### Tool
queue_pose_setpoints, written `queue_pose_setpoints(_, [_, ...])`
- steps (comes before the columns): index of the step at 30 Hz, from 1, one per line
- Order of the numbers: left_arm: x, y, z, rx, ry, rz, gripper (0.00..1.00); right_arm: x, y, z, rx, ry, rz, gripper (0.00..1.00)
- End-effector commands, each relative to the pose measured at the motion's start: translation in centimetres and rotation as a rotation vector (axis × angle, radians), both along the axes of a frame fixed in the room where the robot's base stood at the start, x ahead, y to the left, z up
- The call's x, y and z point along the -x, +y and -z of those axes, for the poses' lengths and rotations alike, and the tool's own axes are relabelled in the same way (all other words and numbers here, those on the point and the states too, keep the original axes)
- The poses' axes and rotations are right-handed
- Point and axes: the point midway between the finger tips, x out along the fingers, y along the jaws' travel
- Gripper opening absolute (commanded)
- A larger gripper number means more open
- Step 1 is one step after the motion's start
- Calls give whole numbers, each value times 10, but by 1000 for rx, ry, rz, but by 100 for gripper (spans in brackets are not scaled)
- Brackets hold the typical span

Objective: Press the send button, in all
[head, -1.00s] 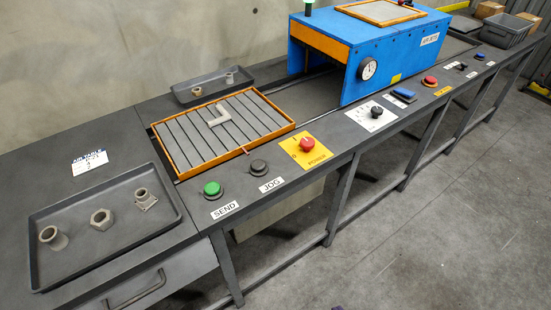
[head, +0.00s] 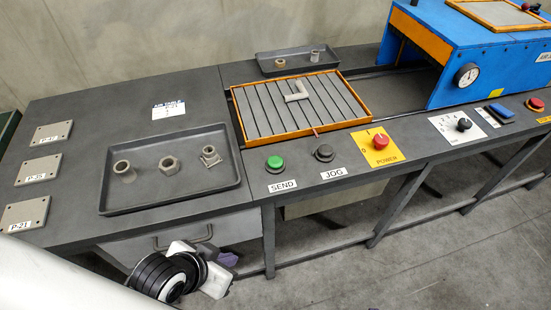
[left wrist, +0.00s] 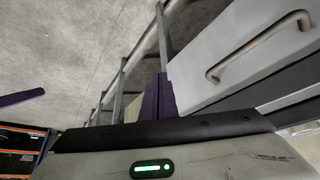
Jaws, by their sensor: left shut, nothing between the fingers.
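The green send button (head: 275,162) sits on a black base at the table's front edge, with a white SEND label (head: 282,186) in front of it. My left gripper (head: 228,259) is below the tabletop in front of the drawer, well below and left of the button, touching nothing I can see. Its purple fingers are shut and empty; they also show in the left wrist view (left wrist: 160,97), near the drawer handle (left wrist: 258,46). The send button is not in the left wrist view. My right gripper is not in clear view.
Right of the send button are a black JOG button (head: 324,152) and a red POWER knob (head: 380,142). A dark tray (head: 215,198) with metal fittings lies to the left. The orange-framed slatted bed (head: 262,146) carries an L-shaped part. The table's front edge overhangs my left gripper.

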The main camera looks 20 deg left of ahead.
Motion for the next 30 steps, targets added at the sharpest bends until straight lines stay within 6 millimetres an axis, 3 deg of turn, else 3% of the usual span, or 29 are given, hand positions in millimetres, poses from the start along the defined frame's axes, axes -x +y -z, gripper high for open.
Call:
queue_pose_setpoints(6, [-33, -16, -68, -47, -12, 151, 0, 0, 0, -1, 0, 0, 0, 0])
queue_pose_setpoints(11, [-75, -43, -98, -76, -112, 321, 0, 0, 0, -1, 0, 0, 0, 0])
queue_pose_setpoints(18, [-151, -73, -142, -182, -292, 600, 0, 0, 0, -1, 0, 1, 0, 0])
queue_pose_setpoints(24, [-208, -55, -174, -316, -372, 733, 0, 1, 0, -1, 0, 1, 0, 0])
queue_pose_setpoints(30, [-239, -30, -196, -388, -397, 759, 0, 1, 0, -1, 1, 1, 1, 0])
